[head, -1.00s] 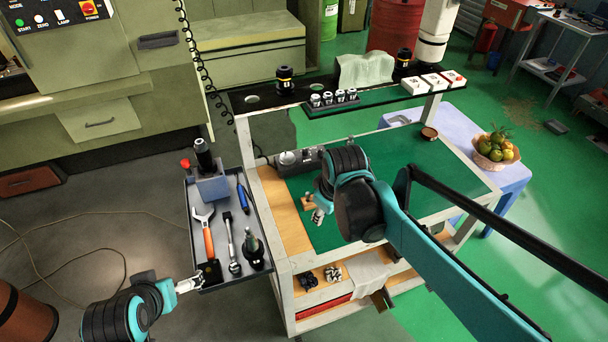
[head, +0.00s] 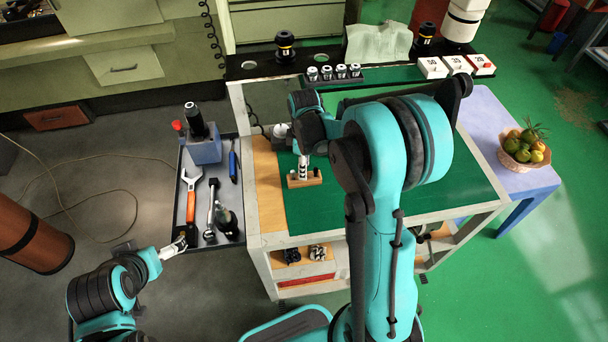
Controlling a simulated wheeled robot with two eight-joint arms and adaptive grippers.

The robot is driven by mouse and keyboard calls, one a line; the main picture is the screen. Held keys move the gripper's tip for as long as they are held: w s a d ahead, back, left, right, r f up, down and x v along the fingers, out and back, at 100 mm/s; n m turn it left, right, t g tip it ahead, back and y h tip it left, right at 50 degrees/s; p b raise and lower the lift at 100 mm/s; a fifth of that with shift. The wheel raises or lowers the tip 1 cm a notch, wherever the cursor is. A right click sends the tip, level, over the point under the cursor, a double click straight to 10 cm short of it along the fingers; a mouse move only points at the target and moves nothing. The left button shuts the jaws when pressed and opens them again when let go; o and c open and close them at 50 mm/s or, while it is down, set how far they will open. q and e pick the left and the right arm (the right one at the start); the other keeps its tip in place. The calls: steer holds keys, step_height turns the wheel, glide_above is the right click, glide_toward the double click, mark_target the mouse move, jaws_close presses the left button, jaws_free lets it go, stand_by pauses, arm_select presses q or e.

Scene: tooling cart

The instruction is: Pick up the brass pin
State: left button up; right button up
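A small wooden block (head: 303,179) sits on the green top of the cart, near its left side. My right gripper (head: 303,174) points down onto the middle of this block, its fingertips at or just over it. I cannot make out the brass pin; the fingers cover the middle of the block, where a small upright peg showed earlier. The fingers look close together, but they are too small to tell whether they hold anything. My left gripper (head: 180,245) is at the front left corner of the side tray, and its finger opening is unclear.
The side tray (head: 183,217) holds an orange-handled wrench (head: 190,195), a ratchet (head: 212,205), a blue tool (head: 233,163) and a grey block (head: 203,150). A rear shelf carries several tool holders (head: 334,73) and white number boxes (head: 457,66). A fruit basket (head: 522,152) stands on the right.

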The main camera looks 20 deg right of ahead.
step_height(320, 180, down, 2)
steer(key=shift+f, duration=0.25)
jaws_close()
steer(key=shift+r, duration=0.2)
step_height(320, 180, up, 4)
steer(key=shift+s+r+p, duration=0.1)
steer(key=shift+r+p, duration=0.1)
steer(key=shift+p, duration=0.45)
steer(key=s+d+r+p, duration=0.2)
steer(key=s+r, duration=0.4)
steer(key=s, duration=0.5)
steer(key=shift+s+r, duration=0.2)
steer(key=shift+s, duration=0.05)
